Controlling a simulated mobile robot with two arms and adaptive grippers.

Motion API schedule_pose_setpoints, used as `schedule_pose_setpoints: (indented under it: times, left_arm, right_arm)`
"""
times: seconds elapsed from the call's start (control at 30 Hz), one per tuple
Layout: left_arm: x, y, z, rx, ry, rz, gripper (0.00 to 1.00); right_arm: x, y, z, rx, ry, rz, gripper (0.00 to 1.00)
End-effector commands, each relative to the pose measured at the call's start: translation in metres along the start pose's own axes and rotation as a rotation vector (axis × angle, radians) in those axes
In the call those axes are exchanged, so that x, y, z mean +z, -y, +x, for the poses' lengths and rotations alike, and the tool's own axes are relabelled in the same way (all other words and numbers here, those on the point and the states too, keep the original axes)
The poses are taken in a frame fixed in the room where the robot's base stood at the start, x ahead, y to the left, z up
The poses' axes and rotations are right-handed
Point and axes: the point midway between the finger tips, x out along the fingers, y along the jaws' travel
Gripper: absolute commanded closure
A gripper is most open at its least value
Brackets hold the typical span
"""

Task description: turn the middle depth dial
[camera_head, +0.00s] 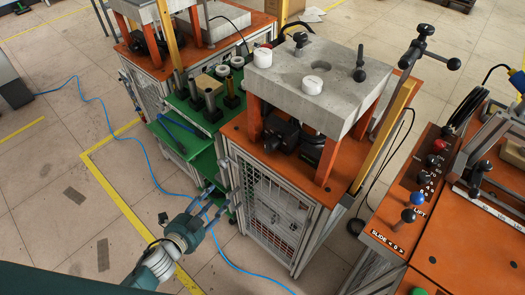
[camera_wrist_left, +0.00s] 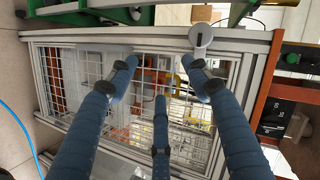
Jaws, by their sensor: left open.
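My left gripper (camera_head: 212,200) has three blue-grey fingers spread open and empty, in front of the orange-topped press's mesh cabinet and the green shelf. In the left wrist view the open fingers (camera_wrist_left: 160,64) point at the mesh panel. A grey round knob (camera_wrist_left: 200,35) on a short stem sits at the panel's top rail, just beyond the right fingertip; I cannot tell whether they touch. My right gripper is not in view.
The green shelf (camera_head: 172,141) projects left of the mesh cabinet (camera_head: 272,205). A blue hose (camera_head: 151,160) runs across the floor. An orange control panel with lever knobs (camera_head: 417,198) stands at the right. The floor at left is mostly clear.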

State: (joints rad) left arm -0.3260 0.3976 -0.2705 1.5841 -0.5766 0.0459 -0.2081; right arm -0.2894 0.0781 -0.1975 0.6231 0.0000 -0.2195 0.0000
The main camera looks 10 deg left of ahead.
Motion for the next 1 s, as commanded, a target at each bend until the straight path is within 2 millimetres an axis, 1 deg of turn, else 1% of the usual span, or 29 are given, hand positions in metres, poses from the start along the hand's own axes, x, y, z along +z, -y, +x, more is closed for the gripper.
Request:
schedule_pose_setpoints:
  times: [0.03, 0.07, 0.1, 0.2, 0.3, 0.4, 0.47, 0.57, 0.7, 0.8, 1.0]
  left_arm:
    - [-0.035, 0.028, 0.000, -0.058, -0.096, 0.108, 0.51]
    - [-0.056, 0.044, -0.003, -0.089, -0.145, 0.166, 0.51]
    - [-0.081, 0.062, -0.009, -0.126, -0.202, 0.237, 0.51]
    - [-0.132, 0.092, -0.026, -0.202, -0.313, 0.374, 0.51]
    - [-0.163, 0.108, -0.040, -0.250, -0.377, 0.457, 0.51]
    - [-0.178, 0.116, -0.045, -0.272, -0.404, 0.491, 0.51]
    - [-0.182, 0.119, -0.042, -0.277, -0.408, 0.497, 0.51]
    - [-0.190, 0.124, -0.030, -0.279, -0.408, 0.496, 0.51]
    - [-0.202, 0.129, -0.006, -0.279, -0.407, 0.494, 0.51]
    - [-0.209, 0.131, 0.012, -0.278, -0.406, 0.492, 0.51]
    - [-0.221, 0.134, 0.037, -0.276, -0.406, 0.492, 0.51]
  right_arm:
    - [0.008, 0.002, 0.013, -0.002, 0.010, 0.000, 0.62]
    - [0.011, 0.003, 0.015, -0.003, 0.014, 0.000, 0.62]
    - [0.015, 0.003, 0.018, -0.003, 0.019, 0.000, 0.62]
    - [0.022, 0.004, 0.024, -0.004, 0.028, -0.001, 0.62]
    - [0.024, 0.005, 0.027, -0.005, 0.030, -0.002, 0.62]
    - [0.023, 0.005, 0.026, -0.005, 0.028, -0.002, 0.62]
    - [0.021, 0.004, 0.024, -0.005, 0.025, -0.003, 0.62]
    - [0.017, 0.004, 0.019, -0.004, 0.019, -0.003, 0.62]
    - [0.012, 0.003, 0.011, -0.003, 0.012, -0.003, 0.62]
    - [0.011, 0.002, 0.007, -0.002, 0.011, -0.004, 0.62]
    - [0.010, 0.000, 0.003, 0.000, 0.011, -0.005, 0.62]
